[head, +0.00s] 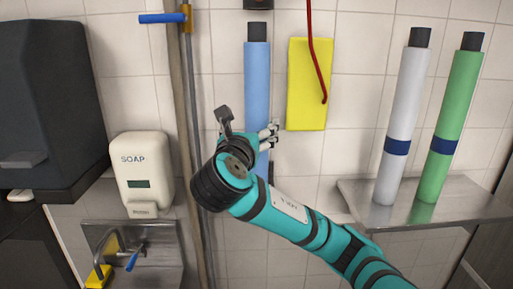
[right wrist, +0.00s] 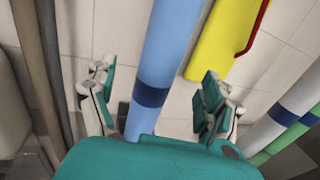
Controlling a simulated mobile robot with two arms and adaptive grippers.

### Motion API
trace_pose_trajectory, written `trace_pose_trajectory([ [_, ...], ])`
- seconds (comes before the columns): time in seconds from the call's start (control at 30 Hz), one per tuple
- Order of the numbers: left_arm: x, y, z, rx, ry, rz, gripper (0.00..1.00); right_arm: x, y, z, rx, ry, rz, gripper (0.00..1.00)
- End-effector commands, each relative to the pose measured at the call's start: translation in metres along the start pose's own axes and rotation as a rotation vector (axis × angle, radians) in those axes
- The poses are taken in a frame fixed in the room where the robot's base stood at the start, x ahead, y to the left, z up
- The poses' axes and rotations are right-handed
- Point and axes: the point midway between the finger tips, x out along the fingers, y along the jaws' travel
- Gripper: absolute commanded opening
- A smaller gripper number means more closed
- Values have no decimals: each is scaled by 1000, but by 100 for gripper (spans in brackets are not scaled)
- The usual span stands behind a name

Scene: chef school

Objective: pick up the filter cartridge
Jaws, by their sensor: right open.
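A tall blue cartridge (head: 257,85) with a black top stands upright against the tiled wall. It also shows in the right wrist view (right wrist: 165,50), with a dark blue band, between the spread fingers. My right gripper (head: 248,126) is open and empty in front of it, with one finger on each side; the right wrist view shows clear gaps beside both fingers (right wrist: 154,88). My arm hides the lower part of the blue cartridge. A white cartridge (head: 404,110) and a green cartridge (head: 453,110), each with a blue band, stand on the steel shelf at right. My left gripper is out of view.
A yellow cloth or board (head: 307,85) and a red hooked rod (head: 311,40) hang right of the blue cartridge. Vertical pipes (head: 182,130) and a soap dispenser (head: 142,172) are at left, above a small sink (head: 135,255). The steel shelf (head: 430,215) juts out at right.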

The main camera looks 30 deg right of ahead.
Motion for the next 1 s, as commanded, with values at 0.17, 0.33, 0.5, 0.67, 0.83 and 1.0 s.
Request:
trace_pose_trajectory([
  [0.17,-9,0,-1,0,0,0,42,20,0,2,0,1,-1,84],
  [0.33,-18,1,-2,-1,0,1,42,34,-1,1,-3,1,-3,84],
  [0.5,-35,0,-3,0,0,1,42,60,-2,-2,-3,1,-3,84],
  [0.67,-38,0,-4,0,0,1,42,74,-1,-4,-1,-1,-1,84],
  [0.83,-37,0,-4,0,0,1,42,75,-1,-5,0,-2,1,84],
  [1.0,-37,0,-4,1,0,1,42,74,-1,-5,0,-2,1,71],
])
